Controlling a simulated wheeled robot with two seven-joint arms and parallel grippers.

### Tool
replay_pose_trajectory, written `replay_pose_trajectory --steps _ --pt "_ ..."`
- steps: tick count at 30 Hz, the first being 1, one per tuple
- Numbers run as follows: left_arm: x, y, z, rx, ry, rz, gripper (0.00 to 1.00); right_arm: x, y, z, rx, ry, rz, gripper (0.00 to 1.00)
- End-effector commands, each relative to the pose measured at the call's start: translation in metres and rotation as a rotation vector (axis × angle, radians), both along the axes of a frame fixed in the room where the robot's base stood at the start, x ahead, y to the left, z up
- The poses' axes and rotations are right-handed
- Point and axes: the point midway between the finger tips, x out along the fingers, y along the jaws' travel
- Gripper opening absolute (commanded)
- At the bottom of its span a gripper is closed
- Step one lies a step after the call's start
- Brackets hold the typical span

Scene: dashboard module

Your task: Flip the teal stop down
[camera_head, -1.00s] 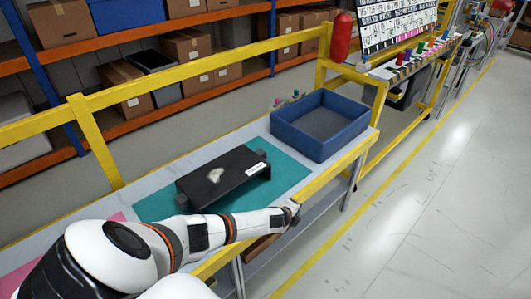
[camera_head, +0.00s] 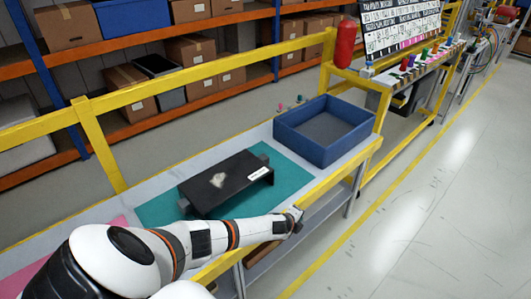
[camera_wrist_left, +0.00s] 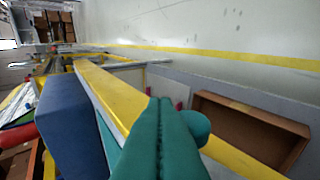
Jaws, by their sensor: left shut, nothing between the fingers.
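My left arm comes in from the lower left in the head view. Its gripper (camera_head: 297,215) is over the front yellow rail of the bench, to the right of the black dashboard module (camera_head: 228,184). In the left wrist view two long teal fingers (camera_wrist_left: 164,103) lie pressed together with nothing between them. A rounded teal shape (camera_wrist_left: 196,125) sits beside them; I cannot tell whether it is part of the gripper. The small coloured stops (camera_head: 420,60) stand in a row on the far rack. I cannot single out the teal one. My right gripper is out of view.
The module lies on a teal mat (camera_head: 290,180). A red cylinder (camera_head: 346,45) and a label board (camera_head: 400,25) are farther off. The floor (camera_head: 450,200) to the right is clear.

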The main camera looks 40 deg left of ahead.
Motion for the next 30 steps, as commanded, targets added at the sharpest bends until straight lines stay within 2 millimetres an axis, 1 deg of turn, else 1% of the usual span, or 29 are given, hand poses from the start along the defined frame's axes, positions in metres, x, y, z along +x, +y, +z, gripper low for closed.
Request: replay_pose_trajectory --steps 16,19,23,29,30 --pt "0.0 0.0 0.0 0.0 0.0 0.0 0.0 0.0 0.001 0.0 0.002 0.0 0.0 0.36" --pt "0.0 0.0 0.004 0.0 0.0 0.0 0.0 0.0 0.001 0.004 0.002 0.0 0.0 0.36" --pt "-0.002 0.002 0.017 0.001 0.0 0.001 0.0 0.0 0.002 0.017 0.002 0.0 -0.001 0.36" --pt "-0.006 0.006 0.051 0.0 0.0 0.003 0.0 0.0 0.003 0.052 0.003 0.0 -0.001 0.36" --pt "-0.005 0.005 0.057 0.002 -0.004 0.0 0.0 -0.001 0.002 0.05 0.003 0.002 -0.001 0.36"
